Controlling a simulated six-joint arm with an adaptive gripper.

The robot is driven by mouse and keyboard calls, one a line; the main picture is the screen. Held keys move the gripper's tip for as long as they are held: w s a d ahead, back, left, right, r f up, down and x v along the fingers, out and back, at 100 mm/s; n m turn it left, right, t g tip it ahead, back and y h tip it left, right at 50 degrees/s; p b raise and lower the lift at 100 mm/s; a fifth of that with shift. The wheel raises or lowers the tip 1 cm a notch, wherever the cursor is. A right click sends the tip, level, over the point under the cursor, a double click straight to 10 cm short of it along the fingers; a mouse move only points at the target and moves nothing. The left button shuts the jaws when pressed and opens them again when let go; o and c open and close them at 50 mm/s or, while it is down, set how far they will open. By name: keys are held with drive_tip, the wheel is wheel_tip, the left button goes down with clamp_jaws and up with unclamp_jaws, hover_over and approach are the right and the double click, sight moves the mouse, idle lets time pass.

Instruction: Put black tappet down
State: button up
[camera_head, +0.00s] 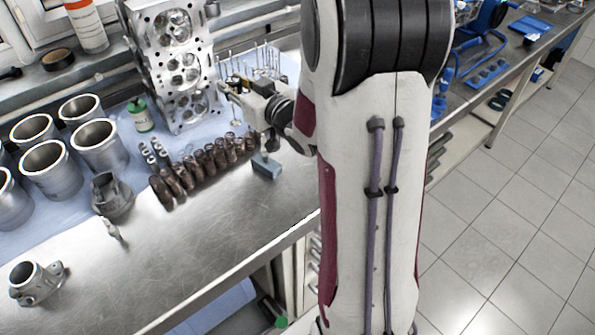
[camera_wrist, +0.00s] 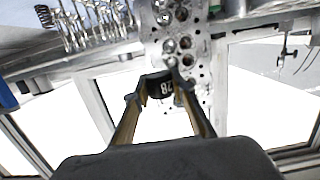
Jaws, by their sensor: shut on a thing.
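My gripper (camera_wrist: 160,92) is shut on the black tappet (camera_wrist: 160,82), a short dark cylinder with a light number on its side. The tappet sits between the two fingertips in the wrist view. In the head view my gripper (camera_head: 232,92) is above the bench, just right of the cylinder head. The tappet cannot be made out clearly there. The bare metal cylinder head (camera_head: 182,60) stands upright on the blue cloth; it also shows behind the tappet in the wrist view (camera_wrist: 190,42).
A row of brown, dark-ended parts (camera_head: 205,164) lies on the bench below my gripper, with a small grey-blue block (camera_head: 266,165) beside it. Several cylinder liners (camera_head: 50,170) stand at left. Valves (camera_wrist: 90,22) stand near the head. The front steel bench (camera_head: 200,240) is largely clear.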

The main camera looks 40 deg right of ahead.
drive_tip(key=s+d+f, duration=0.2)
drive_tip(key=s+d, duration=1.3)
drive_tip(key=s, duration=0.1)
wheel_tip(320, 180, down, 6)
drive_tip(key=shift+a+f+y, duration=0.15)
drive_tip(key=shift+y, duration=0.15)
drive_tip(key=shift+f, duration=0.1)
idle(0.4)
drive_tip(key=shift+f, duration=2.8)
drive_tip(key=shift+f, duration=2.1)
drive_tip(key=shift+f, duration=0.15)
